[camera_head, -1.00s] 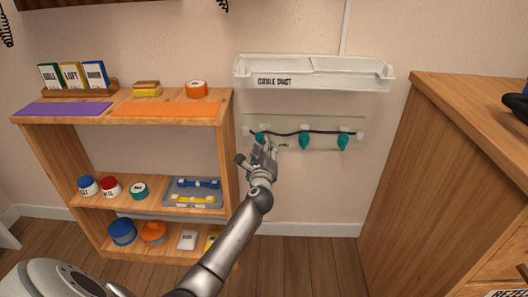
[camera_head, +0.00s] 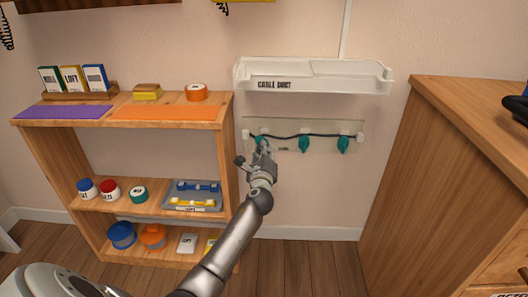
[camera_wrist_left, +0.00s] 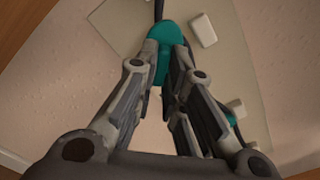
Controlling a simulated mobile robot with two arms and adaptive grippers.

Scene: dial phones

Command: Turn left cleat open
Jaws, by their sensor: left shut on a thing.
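Three teal cleats sit in a row on a pale wall plate (camera_head: 354,128) with a dark cable running across them. The left cleat (camera_wrist_left: 175,36) is between the fingertips of my left gripper (camera_wrist_left: 170,58) in the left wrist view. My left gripper (camera_head: 262,146) is shut on it and partly covers it in the head view. The middle cleat (camera_head: 304,144) and the right cleat (camera_head: 343,145) hang with their tips pointing down. My right gripper is not in view.
A white cable duct tray (camera_head: 320,82) is fixed to the wall above the plate. A wooden shelf (camera_head: 228,150) with tubs and boxes stands close on the left. A wooden cabinet (camera_head: 420,160) stands on the right. The wall below the plate is clear.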

